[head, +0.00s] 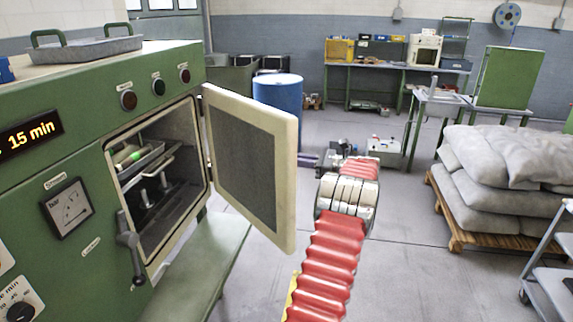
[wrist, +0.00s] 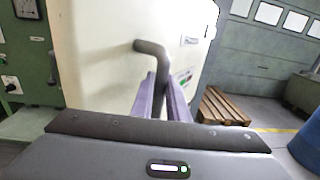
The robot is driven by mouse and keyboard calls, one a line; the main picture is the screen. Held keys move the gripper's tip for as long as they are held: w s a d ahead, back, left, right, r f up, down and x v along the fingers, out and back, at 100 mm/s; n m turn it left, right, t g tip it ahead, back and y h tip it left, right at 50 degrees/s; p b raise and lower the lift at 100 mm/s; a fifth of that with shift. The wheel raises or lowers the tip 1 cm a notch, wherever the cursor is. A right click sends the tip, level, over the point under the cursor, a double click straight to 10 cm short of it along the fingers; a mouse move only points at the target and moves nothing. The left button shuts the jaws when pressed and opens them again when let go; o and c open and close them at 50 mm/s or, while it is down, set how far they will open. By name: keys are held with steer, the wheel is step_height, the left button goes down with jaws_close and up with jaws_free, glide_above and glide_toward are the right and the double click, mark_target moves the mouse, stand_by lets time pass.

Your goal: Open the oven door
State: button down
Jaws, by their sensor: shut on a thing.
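The green oven (head: 80,170) stands at the left in the head view. Its cream door (head: 262,130) stands swung wide open, hinged at the right of the opening.
A blue barrel (head: 278,100) stands behind the door. Sacks (head: 510,165) lie on a wooden pallet (head: 470,235) at the right. A tray (head: 85,50) rests on top of the oven. The floor between door and pallet is clear apart from my arm.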

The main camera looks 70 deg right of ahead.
steer(key=shift+s+d, duration=0.25)
steer(key=shift+d, duration=0.1)
steer(key=c, duration=2)
jaws_free()
steer(key=shift+s, duration=0.1)
steer(key=shift+c, duration=0.2)
steer(key=o, duration=0.3)
steer(key=s, duration=0.9)
steer(key=s+d, duration=0.1)
steer(key=s, duration=0.3)
steer(key=shift+s, duration=0.3)
steer(key=shift+c, duration=0.3)
